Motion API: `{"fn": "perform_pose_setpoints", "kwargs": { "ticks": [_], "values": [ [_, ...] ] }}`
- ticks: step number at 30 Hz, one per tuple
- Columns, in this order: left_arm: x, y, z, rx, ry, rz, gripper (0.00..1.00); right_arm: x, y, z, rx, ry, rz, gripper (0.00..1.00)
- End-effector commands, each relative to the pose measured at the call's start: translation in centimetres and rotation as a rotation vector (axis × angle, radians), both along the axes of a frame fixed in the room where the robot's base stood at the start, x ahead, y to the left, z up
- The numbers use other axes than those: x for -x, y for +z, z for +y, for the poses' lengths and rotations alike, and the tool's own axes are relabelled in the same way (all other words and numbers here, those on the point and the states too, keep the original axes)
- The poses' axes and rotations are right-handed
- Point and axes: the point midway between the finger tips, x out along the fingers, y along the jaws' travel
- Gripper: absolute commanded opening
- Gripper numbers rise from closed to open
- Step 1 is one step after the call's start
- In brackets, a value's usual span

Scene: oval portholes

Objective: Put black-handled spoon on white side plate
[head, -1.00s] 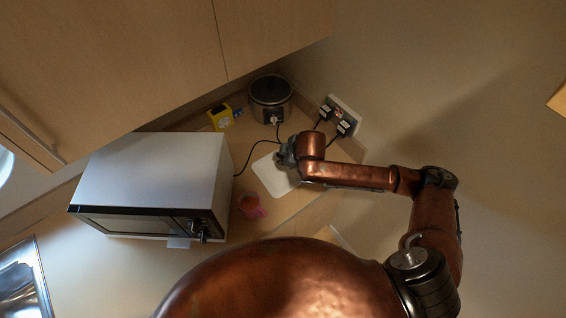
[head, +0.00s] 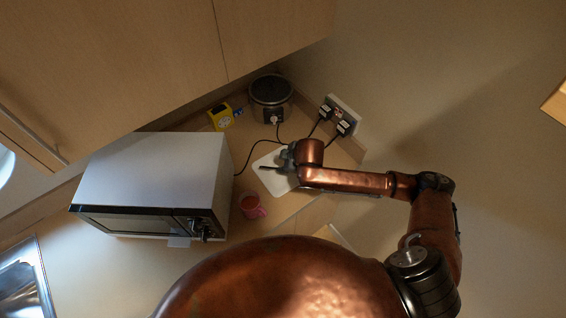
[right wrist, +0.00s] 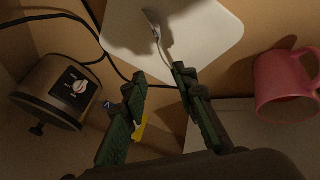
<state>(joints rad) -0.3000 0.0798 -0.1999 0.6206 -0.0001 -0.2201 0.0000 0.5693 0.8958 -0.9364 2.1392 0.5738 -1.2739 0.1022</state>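The white side plate (head: 268,183) lies on the counter, its right side partly behind my right gripper (head: 284,160). In the right wrist view the plate (right wrist: 205,40) fills the top middle. The spoon (right wrist: 154,27) shows there over the plate, its metal end pointing up and away. Its near end runs towards the right fingertip, and the black handle is not clearly seen. My right gripper (right wrist: 159,73) is open, its fingertips apart. I cannot tell whether the spoon touches a finger. A thin dark shape over the plate in the head view may be the spoon or a finger.
A pink mug (head: 252,207) stands below the plate and shows at the right in the wrist view. A white microwave (head: 155,175) is to the left. A cooker (head: 270,95), a yellow object (head: 222,117) and wall sockets (head: 341,117) with cables are behind.

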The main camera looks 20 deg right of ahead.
Motion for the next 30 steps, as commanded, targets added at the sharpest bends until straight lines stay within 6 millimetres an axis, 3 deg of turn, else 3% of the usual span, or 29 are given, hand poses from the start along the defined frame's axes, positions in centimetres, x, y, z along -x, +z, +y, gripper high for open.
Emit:
{"fn": "perform_pose_setpoints", "kwargs": {
  "ticks": [8, 21, 30],
  "values": [
    [0.1, -0.1, 0.0, 0.0, 0.0, 0.001, 0.4, 0.4, 1.2, -0.2, 0.001, 0.0, -0.002, 0.26],
    [0.1, -0.2, 0.0, 0.0, 0.0, 0.001, 0.4, 4.5, 8.6, -1.7, 0.002, 0.0, -0.003, 0.26],
    [0.1, -0.1, 0.0, 0.0, 0.0, 0.001, 0.4, 5.6, 10.7, -2.0, 0.0, -0.001, 0.001, 0.26]
  ]
}}
